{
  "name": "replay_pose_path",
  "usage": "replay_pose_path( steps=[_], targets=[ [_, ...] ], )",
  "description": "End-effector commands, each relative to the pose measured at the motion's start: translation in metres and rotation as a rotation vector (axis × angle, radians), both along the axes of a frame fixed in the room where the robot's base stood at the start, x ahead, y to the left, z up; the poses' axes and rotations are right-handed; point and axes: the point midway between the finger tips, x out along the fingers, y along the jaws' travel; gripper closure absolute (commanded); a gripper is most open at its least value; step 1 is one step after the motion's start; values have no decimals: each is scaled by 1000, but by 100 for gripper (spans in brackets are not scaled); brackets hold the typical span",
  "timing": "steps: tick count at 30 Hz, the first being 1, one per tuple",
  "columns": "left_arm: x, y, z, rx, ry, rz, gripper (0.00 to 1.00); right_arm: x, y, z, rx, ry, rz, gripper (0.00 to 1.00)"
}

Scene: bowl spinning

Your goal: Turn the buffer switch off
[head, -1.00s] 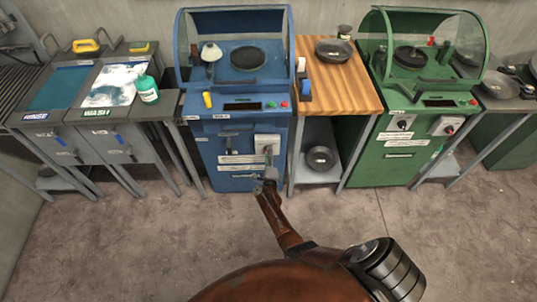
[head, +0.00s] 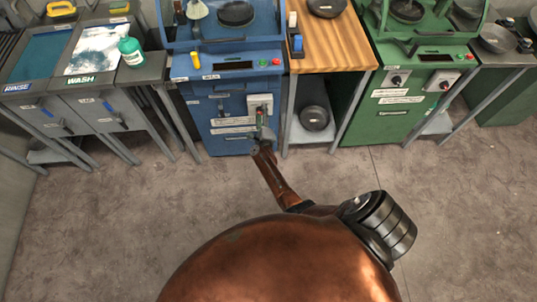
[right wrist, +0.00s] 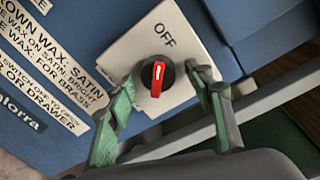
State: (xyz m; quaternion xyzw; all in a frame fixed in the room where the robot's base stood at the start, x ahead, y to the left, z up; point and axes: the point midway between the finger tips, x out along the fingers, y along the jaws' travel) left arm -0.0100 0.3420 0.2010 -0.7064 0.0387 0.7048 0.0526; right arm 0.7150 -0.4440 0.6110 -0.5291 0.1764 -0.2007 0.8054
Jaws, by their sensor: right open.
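The buffer switch is a red knob with a dark base (right wrist: 157,76) on a light plate (right wrist: 128,52) marked OFF. The red bar stands nearly upright in the right wrist view; I cannot tell which end points. In the head view the switch box (head: 260,101) is on the front of the blue buffer machine (head: 230,88). My right gripper (right wrist: 163,80) is open, one green-padded finger on each side of the knob in the picture. Contact does not show. In the head view my right gripper (head: 263,132) is at the switch box and hides its lower part. My left gripper is out of view.
Right of the blue machine is a wooden-topped table (head: 335,50) with a dark pan on its lower shelf (head: 314,118). A green machine (head: 405,100) has similar switches. Rinse and wash sinks with a green bottle (head: 131,52) stand left. The floor (head: 110,220) in front is open.

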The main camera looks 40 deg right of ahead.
Motion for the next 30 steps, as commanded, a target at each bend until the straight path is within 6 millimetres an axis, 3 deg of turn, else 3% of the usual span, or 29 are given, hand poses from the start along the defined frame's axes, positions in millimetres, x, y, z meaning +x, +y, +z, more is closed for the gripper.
replay_pose_path(
  steps=[22,30],
  targets=[
    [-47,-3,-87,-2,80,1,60,1,3,-14,1166,-712,1,52],
    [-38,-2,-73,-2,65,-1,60,-45,27,-4,1182,-724,-1,52]
  ],
)
